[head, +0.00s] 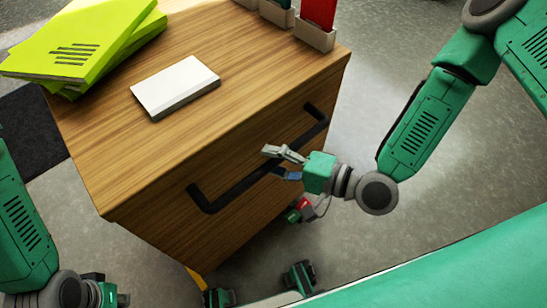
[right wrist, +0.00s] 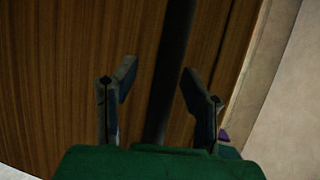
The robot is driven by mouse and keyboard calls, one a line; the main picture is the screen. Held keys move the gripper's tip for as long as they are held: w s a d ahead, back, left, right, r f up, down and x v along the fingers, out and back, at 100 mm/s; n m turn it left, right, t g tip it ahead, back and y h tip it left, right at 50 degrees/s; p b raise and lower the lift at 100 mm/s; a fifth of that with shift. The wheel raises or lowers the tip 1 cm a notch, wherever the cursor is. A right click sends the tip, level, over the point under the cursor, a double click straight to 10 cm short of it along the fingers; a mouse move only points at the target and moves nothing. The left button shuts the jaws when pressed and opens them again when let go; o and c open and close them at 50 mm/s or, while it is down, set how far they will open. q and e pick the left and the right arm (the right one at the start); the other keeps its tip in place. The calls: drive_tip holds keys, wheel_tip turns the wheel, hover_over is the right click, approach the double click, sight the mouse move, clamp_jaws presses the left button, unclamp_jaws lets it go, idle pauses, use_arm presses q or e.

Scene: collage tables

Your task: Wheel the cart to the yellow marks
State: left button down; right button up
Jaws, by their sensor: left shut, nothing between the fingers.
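The cart (head: 225,110) is a wooden box with a flat top and a black bar handle (head: 232,192) on its near side. My right gripper (head: 279,163) is at the middle of this handle with its fingers apart. In the right wrist view the handle (right wrist: 175,35) runs between the two open fingers (right wrist: 159,77), and no grip on it shows. My left gripper (head: 117,298) is low at the left, shut and empty, away from the handle and partly cut off. A small yellow strip (head: 197,280) shows on the floor below the cart, mostly hidden.
On the cart top lie yellow-green books (head: 85,45) and a white block (head: 176,86). Small holders, one with a red item (head: 318,12), stand at its far right edge. A dark mat (head: 32,130) lies left of the cart. Grey floor (head: 385,65) is open on the right.

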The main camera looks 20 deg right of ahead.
drive_tip(key=v, duration=1.2)
drive_tip(key=shift+f, duration=0.15)
wheel_tip(320, 180, down, 7)
drive_tip(key=s+n+g+h, duration=0.2)
drive_tip(key=n+g, duration=0.2)
drive_tip(key=s+d+f+n+g+h, duration=0.6)
drive_tip(key=d+f+h, duration=0.1)
drive_tip(key=d+h, duration=0.2)
drive_tip(key=shift+s+f+h, duration=0.15)
drive_tip(key=shift+f+h, duration=0.25)
drive_tip(key=shift+d, duration=0.1)
